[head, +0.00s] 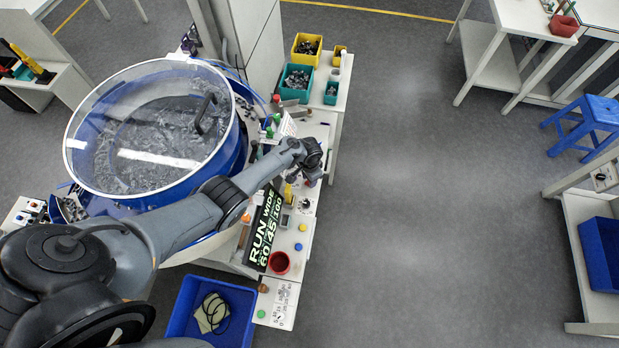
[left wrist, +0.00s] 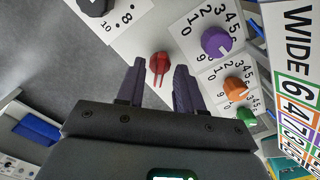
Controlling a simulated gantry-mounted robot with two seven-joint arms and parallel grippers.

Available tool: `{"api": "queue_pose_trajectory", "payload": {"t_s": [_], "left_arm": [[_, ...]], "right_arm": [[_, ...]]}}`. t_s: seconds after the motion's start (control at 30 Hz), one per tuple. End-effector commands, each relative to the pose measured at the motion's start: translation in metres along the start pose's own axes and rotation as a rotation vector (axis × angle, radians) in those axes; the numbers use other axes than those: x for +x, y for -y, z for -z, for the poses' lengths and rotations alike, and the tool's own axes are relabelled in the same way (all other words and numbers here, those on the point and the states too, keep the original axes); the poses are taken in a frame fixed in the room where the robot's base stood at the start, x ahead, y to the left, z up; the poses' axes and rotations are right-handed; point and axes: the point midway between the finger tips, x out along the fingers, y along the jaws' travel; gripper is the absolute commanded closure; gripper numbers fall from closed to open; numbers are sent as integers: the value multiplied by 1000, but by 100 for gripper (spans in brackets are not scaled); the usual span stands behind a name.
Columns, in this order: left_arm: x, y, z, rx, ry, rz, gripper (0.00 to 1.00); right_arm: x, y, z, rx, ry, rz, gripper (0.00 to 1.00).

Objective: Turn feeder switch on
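A red rotary switch (left wrist: 159,67) sits on a pale panel in the left wrist view, pointing roughly along the gap between my fingertips. My left gripper (left wrist: 158,72) is open, with one dark purple finger on each side of the switch. I cannot tell whether the fingers touch it or how far above it they are. In the head view my left gripper (head: 316,173) is over the bench edge, right of the round blue feeder bowl (head: 234,153), and the switch is not clear there. My right gripper is not in view.
Purple (left wrist: 216,41), orange (left wrist: 237,90) and green (left wrist: 247,115) dials lie right of the switch, and a black knob (left wrist: 95,4) lies left. A "RUN WIDE" sign (head: 264,230) and red cup (head: 279,263) stand on the bench. Open floor lies to the right.

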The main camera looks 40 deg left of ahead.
Motion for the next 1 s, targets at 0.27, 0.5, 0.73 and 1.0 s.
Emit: {"api": "queue_pose_trajectory", "payload": {"t_s": [0.27,0.5,0.73,1.0], "left_arm": [[-10,0,0,1,0,-1,64],[-46,0,0,0,-2,-1,64],[-84,0,0,-1,-2,0,64],[-106,0,0,0,0,-1,64]], "right_arm": [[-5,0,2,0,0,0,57],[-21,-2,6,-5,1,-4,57],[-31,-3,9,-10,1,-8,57],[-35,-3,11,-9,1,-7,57]]}}
